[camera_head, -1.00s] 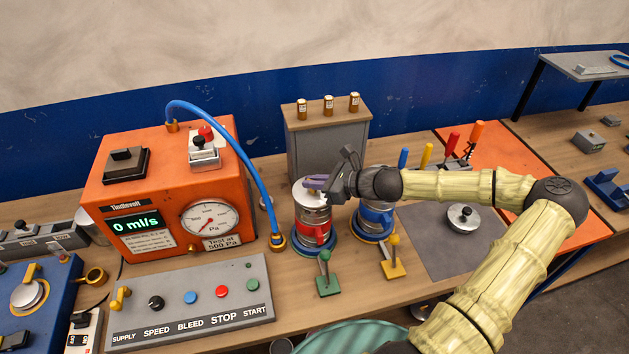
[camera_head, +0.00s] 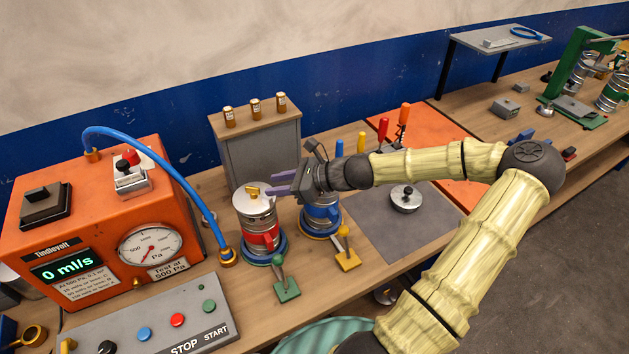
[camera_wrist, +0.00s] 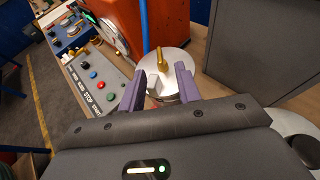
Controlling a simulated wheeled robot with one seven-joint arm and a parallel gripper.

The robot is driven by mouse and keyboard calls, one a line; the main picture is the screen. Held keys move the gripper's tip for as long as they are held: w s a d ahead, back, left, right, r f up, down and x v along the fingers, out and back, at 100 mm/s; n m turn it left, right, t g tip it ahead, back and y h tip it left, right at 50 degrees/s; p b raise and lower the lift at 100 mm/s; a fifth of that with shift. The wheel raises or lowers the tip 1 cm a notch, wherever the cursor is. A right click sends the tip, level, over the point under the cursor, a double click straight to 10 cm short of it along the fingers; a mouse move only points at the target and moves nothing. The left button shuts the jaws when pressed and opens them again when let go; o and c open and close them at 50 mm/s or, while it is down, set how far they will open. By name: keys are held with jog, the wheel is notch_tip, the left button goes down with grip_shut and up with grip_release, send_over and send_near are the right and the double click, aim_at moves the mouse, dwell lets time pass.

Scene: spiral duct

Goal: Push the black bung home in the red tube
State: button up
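The red-banded metal tube (camera_head: 262,234) stands upright at the bench's front, capped by a silver bung with a brass knob (camera_head: 252,191). This brass-knobbed bung also shows in the wrist view (camera_wrist: 163,60). A silver disc with a black knob (camera_head: 406,198), which looks like the black bung, lies apart on the grey mat to the right. My gripper (camera_head: 270,184) is open and empty, its purple fingers just right of the red tube's top. In the wrist view my gripper (camera_wrist: 160,72) has its fingers spread, with the brass-knobbed bung beyond them.
A blue-banded tube (camera_head: 321,214) stands right of the red one, under my wrist. Green (camera_head: 283,282) and yellow (camera_head: 346,250) levers stand in front. A grey cabinet (camera_head: 258,150) stands behind, and the orange tester (camera_head: 95,220) with its blue hose is left. The grey mat (camera_head: 375,225) is mostly clear.

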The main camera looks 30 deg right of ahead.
jog(key=b+v, duration=0.1)
jog(key=v, duration=0.8)
jog(key=shift+s+d+r, duration=0.2)
jog(key=shift+d, duration=0.05)
jog(key=shift+c, duration=0.3)
dwell(1.7)
